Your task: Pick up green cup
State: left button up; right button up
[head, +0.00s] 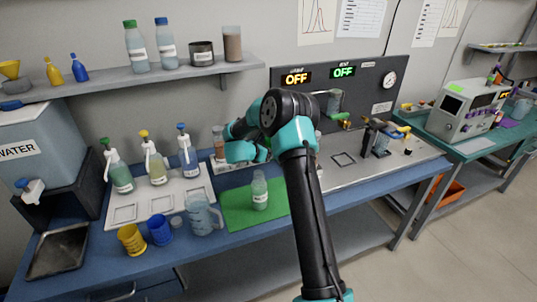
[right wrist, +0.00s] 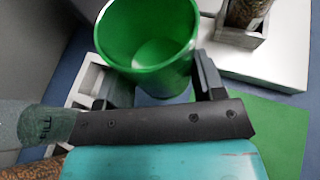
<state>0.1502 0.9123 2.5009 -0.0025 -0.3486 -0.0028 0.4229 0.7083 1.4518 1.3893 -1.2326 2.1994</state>
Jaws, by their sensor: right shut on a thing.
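The green cup (right wrist: 150,45) is large in the right wrist view, open end toward the camera, with an empty-looking inside. My right gripper (right wrist: 160,80) has one finger on each side of the cup and is shut on it. In the head view my right arm reaches over the bench, its hand low beside the white holder near the back wall. The cup cannot be made out there behind my arm. Whether it is lifted off the surface is not clear. My left gripper is not in view.
A green mat (head: 235,217) carries a capped bottle (head: 260,193). A clear jug (head: 203,217), a blue cup (head: 160,230) and a yellow cup (head: 131,239) stand left of it. Pump bottles (head: 155,168) stand in a white tray behind. A grain-filled container (right wrist: 246,12) is close to the cup.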

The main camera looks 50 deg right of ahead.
jog(key=shift+r, duration=0.2)
jog(key=shift+s+a, duration=0.1)
dwell(0.6)
